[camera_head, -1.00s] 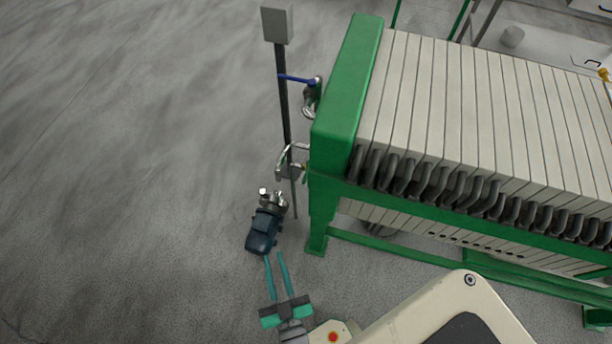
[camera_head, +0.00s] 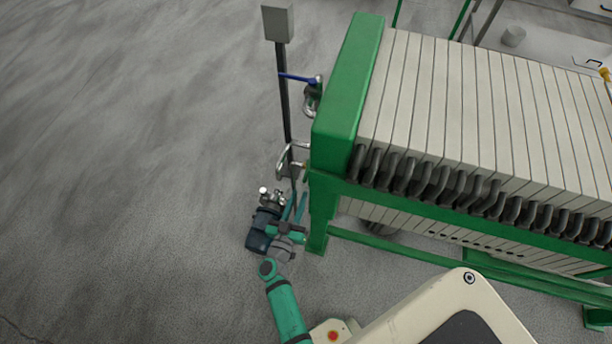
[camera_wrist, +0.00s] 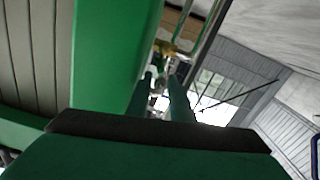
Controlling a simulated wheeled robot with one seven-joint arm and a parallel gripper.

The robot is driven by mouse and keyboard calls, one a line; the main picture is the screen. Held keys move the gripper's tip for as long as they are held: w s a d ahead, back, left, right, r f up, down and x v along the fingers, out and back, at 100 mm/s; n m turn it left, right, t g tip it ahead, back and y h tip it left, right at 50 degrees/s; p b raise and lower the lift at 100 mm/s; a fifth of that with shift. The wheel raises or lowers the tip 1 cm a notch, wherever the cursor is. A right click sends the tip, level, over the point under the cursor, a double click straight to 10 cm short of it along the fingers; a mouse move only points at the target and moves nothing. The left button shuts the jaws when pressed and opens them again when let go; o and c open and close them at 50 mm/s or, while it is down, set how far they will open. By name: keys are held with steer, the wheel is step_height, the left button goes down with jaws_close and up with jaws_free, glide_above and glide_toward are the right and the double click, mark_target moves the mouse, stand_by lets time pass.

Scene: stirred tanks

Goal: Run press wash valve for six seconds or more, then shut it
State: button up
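The valve with a blue lever (camera_head: 298,78) is on the end of the filter press (camera_head: 345,95). Its lever points left, away from the green frame. I cannot tell from its look whether it is open or shut. A bent metal pipe (camera_head: 284,160) leaves the press end lower down. My gripper (camera_head: 295,203) is below that pipe and near the pump, apart from the blue lever. Its two teal fingers stand apart with nothing seen between them. In the wrist view the fingers (camera_wrist: 165,85) point toward a brass-coloured fitting (camera_wrist: 166,48).
A thin post with a grey box (camera_head: 277,24) rises beside the valve. The green press leg (camera_head: 318,225) is close on the right. The floor (camera_head: 120,180) to the left is clear.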

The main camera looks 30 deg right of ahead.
mark_target(306, 175)
steer(key=x, duration=0.9)
steer(key=shift+w+d, duration=0.2)
steer(key=shift+c, duration=0.3)
jaws_close()
